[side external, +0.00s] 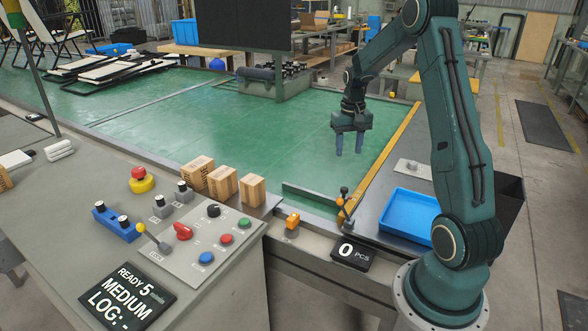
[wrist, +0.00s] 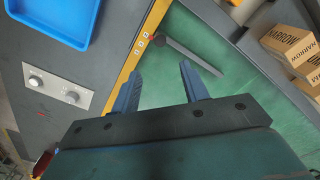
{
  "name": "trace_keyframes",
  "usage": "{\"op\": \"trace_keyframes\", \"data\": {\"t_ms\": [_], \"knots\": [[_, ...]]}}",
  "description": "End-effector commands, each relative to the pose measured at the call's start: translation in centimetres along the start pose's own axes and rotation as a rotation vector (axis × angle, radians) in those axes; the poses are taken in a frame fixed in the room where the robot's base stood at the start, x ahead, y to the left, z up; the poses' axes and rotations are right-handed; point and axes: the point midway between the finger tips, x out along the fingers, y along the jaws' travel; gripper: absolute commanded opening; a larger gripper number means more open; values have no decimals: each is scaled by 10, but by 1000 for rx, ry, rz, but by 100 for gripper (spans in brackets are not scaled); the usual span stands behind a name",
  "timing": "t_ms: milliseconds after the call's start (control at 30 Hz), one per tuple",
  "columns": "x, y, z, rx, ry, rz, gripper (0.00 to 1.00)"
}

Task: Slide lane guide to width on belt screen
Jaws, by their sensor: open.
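The lane guide, a dark flat bar (side external: 312,197), lies at the near end of the green belt (side external: 250,130). A small lever with a black knob (side external: 344,190) stands at its right end by the yellow rail (side external: 385,150). In the wrist view the bar (wrist: 203,58) runs diagonally from a dark round end (wrist: 159,41) beside the rail. My gripper (side external: 349,148) is open and empty above the belt, beyond the guide and apart from it. Its two blue fingers (wrist: 160,75) point toward the guide in the wrist view. A black screen (side external: 127,296) reads "READY 5 MEDIUM LOG: -".
Three wooden blocks (side external: 223,184) stand at the belt's near edge; one reads NARROW in the wrist view (wrist: 289,46). A control panel (side external: 200,245), a "0 PCS" display (side external: 351,252) and an orange sensor (side external: 292,221) are in front. A blue tray (side external: 408,214) lies right of the rail.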

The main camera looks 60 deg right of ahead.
Motion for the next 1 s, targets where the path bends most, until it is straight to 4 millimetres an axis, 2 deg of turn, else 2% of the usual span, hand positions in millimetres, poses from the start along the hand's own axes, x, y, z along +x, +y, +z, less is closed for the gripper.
{"op": "trace_keyframes", "data": {"t_ms": [267, 467, 1000], "knots": [[7, 0, 0, -1, -1, 0, 45], [25, 0, 1, -1, -3, 0, 45], [105, -1, 1, -1, -4, 0, 45]]}}
